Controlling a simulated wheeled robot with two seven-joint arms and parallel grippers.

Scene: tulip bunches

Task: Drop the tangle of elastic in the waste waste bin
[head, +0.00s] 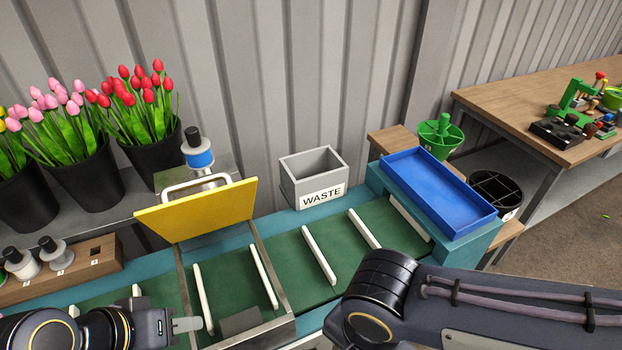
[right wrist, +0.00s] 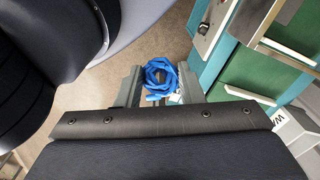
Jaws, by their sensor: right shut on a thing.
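The tangle of elastic (right wrist: 160,76) is a bright blue coil. In the right wrist view it sits between the two grey fingers of my right gripper (right wrist: 160,88), which is shut on it. My right forearm crosses the lower right of the head view, and its gripper is out of that frame. The waste bin (head: 322,196) is a grey open box labelled WASTE, standing upright behind the green conveyor. A labelled corner of it shows at the right edge of the right wrist view (right wrist: 293,130). My left gripper (head: 187,325) is at the lower left, over the conveyor; its opening is unclear.
A green conveyor (head: 292,262) with white bars runs across the front. A yellow panel (head: 197,211) stands raised left of the bin. A blue tray (head: 437,193) lies to its right. Black pots of tulips (head: 91,185) stand at left, and a workbench (head: 520,100) at right.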

